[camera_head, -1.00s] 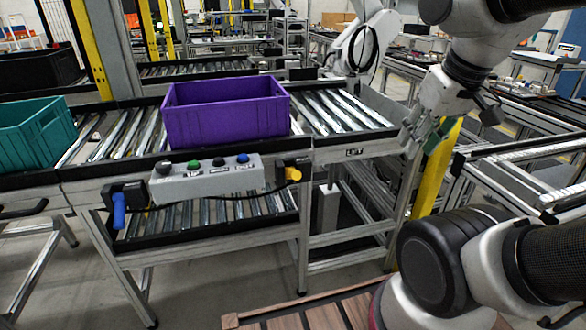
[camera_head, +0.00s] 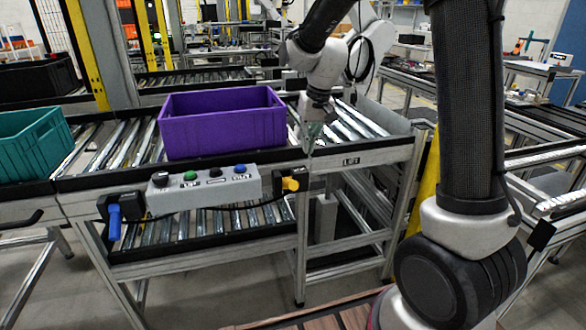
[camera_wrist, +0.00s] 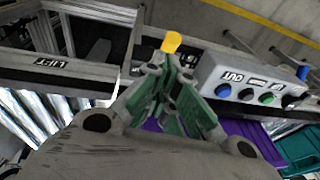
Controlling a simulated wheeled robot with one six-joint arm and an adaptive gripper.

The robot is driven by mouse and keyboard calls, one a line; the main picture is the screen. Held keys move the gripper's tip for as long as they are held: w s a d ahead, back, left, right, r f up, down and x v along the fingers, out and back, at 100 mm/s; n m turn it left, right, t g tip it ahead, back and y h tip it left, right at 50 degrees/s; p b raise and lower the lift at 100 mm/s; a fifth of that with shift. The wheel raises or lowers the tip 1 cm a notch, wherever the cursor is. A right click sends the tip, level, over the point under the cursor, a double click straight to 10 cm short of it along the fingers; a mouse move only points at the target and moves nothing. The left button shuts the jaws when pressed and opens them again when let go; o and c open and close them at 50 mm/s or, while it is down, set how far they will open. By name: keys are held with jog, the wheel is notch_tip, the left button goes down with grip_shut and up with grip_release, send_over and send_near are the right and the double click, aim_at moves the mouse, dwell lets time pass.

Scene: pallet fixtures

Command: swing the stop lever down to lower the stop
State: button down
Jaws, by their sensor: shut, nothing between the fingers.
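Two levers show on the front rail of the roller conveyor (camera_head: 345,162); I cannot tell from any label which one is the stop lever. The yellow-handled lever (camera_head: 290,184) is just right of the grey button box (camera_head: 205,187), its handle sticking out from a dark mount. It also shows in the wrist view (camera_wrist: 171,42), just beyond my fingertips. The blue-handled lever (camera_head: 114,222) is left of the box and hangs down. My gripper (camera_head: 312,148) is shut and empty, above the rail near the yellow handle, apparently apart from it. Its green-padded fingers (camera_wrist: 168,88) show in the wrist view.
A purple crate (camera_head: 222,125) sits on the rollers left of my gripper, and a teal crate (camera_head: 32,145) is further left. A plate marked LIFT (camera_head: 351,161) is on the rail to the right. A lower roller deck (camera_head: 200,225) runs underneath.

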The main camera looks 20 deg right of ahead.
aim_at(291, 184)
jog(key=shift+m+t, duration=0.5)
jog(key=shift+t, duration=0.2)
jog(key=w, duration=0.1)
jog(key=w+r, duration=0.2)
jog(key=shift+w+a+r, duration=0.1)
jog(key=shift+w+a, duration=0.2)
jog(key=shift+a, duration=0.1)
jog(key=x, duration=0.4)
jog(key=s+x, duration=0.1)
jog(key=x, duration=0.3)
jog(key=s+x, duration=0.1)
jog(key=x, duration=0.3)
jog(key=shift+a+f, duration=0.35)
jog(key=shift+s+a+f, duration=0.1)
jog(key=shift+s+f, duration=0.1)
jog(key=shift+f, duration=0.25)
